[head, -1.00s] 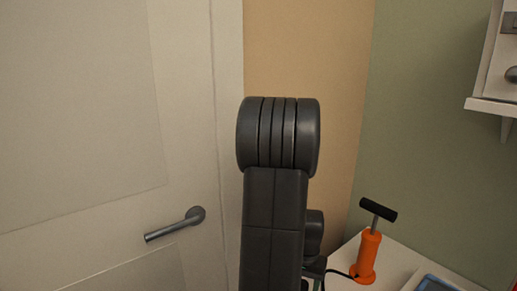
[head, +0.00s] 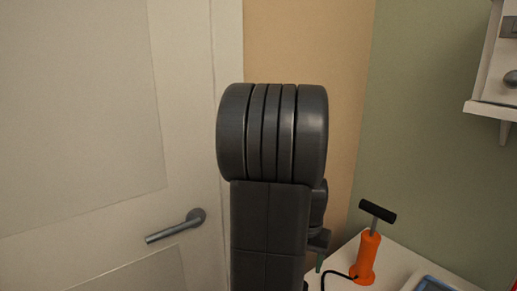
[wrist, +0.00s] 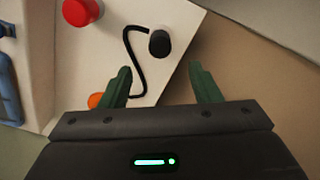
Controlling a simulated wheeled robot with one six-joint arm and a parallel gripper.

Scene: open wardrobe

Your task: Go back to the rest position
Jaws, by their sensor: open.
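My gripper (wrist: 164,80) shows in the wrist view with its two green fingers apart and nothing between them. Below it is a white surface with a black cord and a black rounded object (wrist: 160,43). In the head view my dark arm rises in the middle and hides most of the gripper; only a small green tip (head: 320,262) shows at its right side, left of the orange pump.
An orange pump (head: 365,258) with a black handle stands on a white top (head: 400,262) at lower right, near a blue-edged item (head: 432,285). A white door with a grey handle (head: 178,226) is left. A white shelf unit (head: 492,107) hangs upper right. A red object (wrist: 82,11) shows in the wrist view.

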